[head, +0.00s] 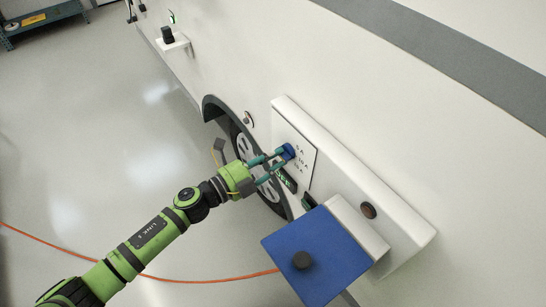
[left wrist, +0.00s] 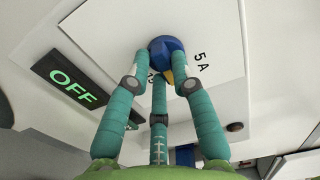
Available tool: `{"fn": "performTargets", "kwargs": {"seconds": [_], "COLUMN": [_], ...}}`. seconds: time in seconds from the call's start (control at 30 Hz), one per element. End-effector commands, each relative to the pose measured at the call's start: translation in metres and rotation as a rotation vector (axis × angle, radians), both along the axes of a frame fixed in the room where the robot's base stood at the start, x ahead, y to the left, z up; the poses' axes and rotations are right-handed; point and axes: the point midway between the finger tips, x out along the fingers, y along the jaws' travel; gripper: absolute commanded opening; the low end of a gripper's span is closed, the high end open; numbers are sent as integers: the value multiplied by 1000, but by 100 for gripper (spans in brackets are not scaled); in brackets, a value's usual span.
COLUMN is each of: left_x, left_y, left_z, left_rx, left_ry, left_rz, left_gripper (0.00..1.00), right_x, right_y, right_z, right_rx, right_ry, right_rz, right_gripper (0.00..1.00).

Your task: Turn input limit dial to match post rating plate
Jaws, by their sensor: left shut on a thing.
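The blue dial (head: 288,151) sits on a white label plate (head: 305,156) on the motorhome's side panel. In the left wrist view, the dial (left wrist: 166,48) has a yellow mark on its lower edge. A "5 A" mark (left wrist: 201,61) is printed right of it; another mark below is mostly hidden by a finger. My left gripper (head: 279,160) is shut on the dial, its teal fingers around it; it also shows in the left wrist view (left wrist: 160,78). My right gripper is not in view. I cannot make out a post rating plate.
A green "OFF" display (head: 286,181) is below the dial. A blue board (head: 318,262) with a dark knob stands at lower right. A wheel (head: 240,148) is behind my gripper. An orange cable (head: 200,281) crosses the floor, which is mostly clear.

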Motion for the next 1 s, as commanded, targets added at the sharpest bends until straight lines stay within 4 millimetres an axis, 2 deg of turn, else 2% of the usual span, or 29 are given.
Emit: {"fn": "performTargets", "kwargs": {"seconds": [0.23,0.27,0.3,0.7,0.87,1.0], "left_x": [0,0,0,-2,-16,-35], "left_y": [0,0,0,4,23,48], "left_z": [0,0,0,0,-2,-2], "left_rx": [1,1,1,1,2,3], "left_ry": [-1,-1,-1,-1,2,2], "left_rz": [1,1,1,1,1,1], "left_gripper": [0,36,48,48,48,48], "right_x": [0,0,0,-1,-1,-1], "right_y": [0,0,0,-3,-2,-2], "right_z": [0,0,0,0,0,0], "right_rx": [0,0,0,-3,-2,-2], "right_ry": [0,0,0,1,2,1], "right_rz": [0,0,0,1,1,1], "right_gripper": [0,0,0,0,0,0]}}
